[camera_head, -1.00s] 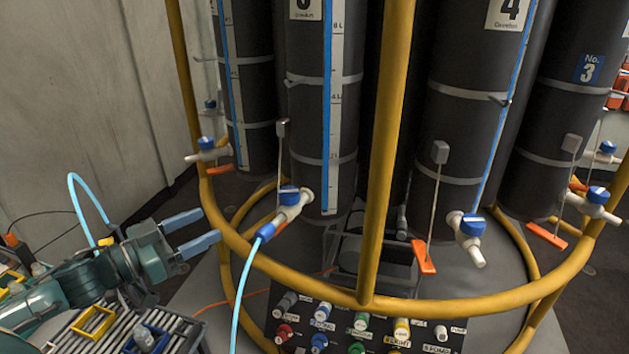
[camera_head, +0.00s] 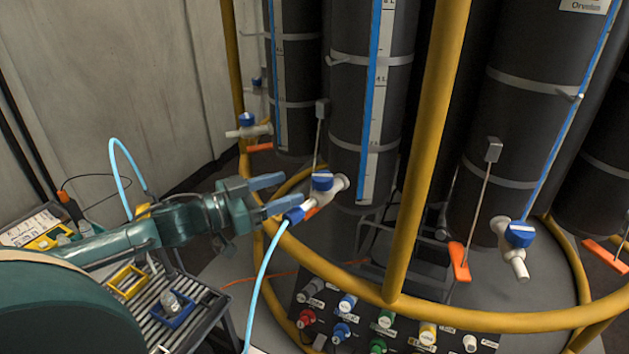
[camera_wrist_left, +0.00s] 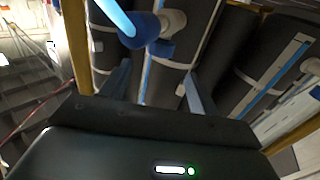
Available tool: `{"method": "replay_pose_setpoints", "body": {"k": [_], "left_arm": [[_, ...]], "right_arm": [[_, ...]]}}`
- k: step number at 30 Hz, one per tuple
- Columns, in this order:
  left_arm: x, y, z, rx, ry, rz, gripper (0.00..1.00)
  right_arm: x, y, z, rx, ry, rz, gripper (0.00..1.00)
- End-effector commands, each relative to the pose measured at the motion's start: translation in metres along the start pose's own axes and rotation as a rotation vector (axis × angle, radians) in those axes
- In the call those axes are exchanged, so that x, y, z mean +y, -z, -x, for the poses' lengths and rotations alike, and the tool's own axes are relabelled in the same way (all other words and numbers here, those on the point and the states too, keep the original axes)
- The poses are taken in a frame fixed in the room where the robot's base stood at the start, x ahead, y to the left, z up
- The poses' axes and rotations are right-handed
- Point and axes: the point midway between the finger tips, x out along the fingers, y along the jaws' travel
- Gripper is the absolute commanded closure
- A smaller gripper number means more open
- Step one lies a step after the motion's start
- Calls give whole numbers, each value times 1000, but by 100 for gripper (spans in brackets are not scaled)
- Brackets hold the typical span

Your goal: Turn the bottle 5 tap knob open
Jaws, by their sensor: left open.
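The tap with a blue knob (camera_head: 322,181) and white body sits low on the middle dark bottle (camera_head: 346,110); I take it as bottle 5, though its number is out of frame now. A light blue hose (camera_head: 262,290) hangs from the tap's blue fitting. My left gripper (camera_head: 293,189) is open and empty, just left of the knob, its fingers pointing at it; I cannot tell if they touch it. In the left wrist view the blue tap parts (camera_wrist_left: 140,30) show beyond my left gripper (camera_wrist_left: 158,75), near the top. My right gripper is out of view.
A yellow tubular frame (camera_head: 415,180) rings the bottles, with an upright right of the tap. A thin rod with a grey block (camera_head: 322,108) stands close above the knob. A panel of coloured connectors (camera_head: 385,325) lies below. Another tap (camera_head: 519,236) is further right.

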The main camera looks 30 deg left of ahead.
Motion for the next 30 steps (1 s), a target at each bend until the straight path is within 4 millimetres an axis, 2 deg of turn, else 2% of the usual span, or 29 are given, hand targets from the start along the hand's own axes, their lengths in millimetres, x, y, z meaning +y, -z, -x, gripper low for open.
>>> {"method": "replay_pose_setpoints", "body": {"k": [18,24,30], "left_arm": [[-1,2,-61,3,2,1,39],[0,1,-72,0,1,1,39],[0,0,-74,0,0,0,39]], "right_arm": [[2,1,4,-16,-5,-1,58],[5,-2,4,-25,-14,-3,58],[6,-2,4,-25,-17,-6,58]]}}
